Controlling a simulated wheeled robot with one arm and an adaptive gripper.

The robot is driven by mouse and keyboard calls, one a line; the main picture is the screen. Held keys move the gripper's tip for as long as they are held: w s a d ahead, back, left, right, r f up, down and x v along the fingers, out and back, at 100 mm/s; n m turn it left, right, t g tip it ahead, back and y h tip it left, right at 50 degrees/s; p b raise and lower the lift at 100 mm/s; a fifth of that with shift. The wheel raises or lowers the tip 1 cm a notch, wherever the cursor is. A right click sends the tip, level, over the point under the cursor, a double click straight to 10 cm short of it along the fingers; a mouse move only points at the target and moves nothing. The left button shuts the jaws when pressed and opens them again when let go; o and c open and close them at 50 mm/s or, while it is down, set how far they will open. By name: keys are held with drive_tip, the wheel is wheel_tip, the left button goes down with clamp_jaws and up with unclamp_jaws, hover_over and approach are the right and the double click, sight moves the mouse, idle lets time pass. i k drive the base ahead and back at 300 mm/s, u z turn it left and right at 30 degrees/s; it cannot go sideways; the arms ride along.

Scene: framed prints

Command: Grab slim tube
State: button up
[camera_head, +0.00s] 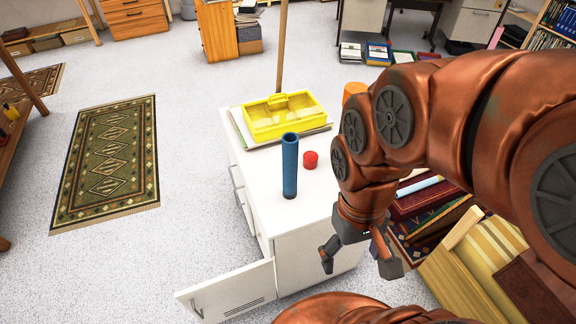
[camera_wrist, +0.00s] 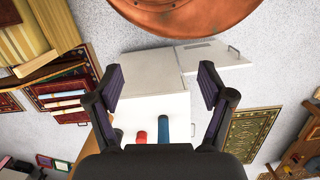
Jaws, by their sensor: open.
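A slim blue tube (camera_head: 290,166) stands upright on the white cabinet top (camera_head: 318,197), near its front. My gripper (camera_head: 356,258) is to the right of the tube, beside the cabinet, with its fingers spread and nothing between them. The gripper does not touch the tube.
A small red cylinder (camera_head: 310,159) stands just right of the tube. A yellow tray (camera_head: 285,116) lies behind it, and an orange object (camera_head: 353,91) is partly hidden by my arm. The cabinet door (camera_head: 228,292) hangs open. Books (camera_head: 418,203) lie to the right.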

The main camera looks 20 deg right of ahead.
sight(290, 140)
drive_tip(key=z, duration=2.45)
drive_tip(key=k, duration=1.25)
drive_tip(key=u, duration=2.5)
drive_tip(key=i, duration=0.2)
drive_tip(key=u, duration=0.2)
